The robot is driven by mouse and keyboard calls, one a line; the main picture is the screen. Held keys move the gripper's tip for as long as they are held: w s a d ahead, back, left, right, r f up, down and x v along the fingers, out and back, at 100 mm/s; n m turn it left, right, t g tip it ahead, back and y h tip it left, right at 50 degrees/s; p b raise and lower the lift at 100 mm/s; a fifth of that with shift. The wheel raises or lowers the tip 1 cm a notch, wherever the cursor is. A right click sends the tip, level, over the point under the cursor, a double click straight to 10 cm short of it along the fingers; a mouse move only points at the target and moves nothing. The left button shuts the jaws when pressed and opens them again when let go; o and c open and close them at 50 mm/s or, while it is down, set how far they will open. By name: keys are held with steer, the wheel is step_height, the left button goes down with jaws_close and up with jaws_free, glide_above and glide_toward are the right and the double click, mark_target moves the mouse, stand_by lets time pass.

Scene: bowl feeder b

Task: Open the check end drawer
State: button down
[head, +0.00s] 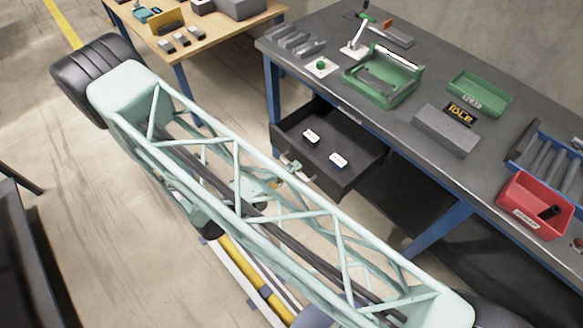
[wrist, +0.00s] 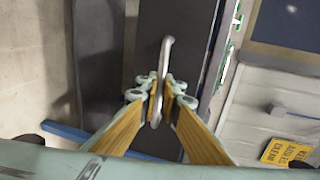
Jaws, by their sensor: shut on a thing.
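The dark grey drawer (head: 352,142) under the workbench stands pulled out, with its inside showing. Two small white-topped blocks, one at the left (head: 311,136) and one at the right (head: 338,160), lie in it. My gripper (head: 291,166) is at the drawer's front face, partly hidden behind my arm in the head view. In the wrist view, my gripper (wrist: 160,100) has its fingers closed on the metal bar handle (wrist: 166,55). The dark drawer front (wrist: 185,30) is behind the handle. Any label on the drawer front cannot be read.
The grey workbench (head: 330,45) carries a green fixture (head: 385,78), a green tray (head: 482,92), a grey block (head: 446,130) and a red bin (head: 534,205). A wooden table (head: 215,30) stands at the back left. Open floor lies left of the drawer.

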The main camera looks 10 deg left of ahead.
steer(key=c, duration=2.9)
jaws_free()
steer(key=shift+o, duration=0.2)
steer(key=v, duration=1.2)
steer(key=shift+r, duration=0.1)
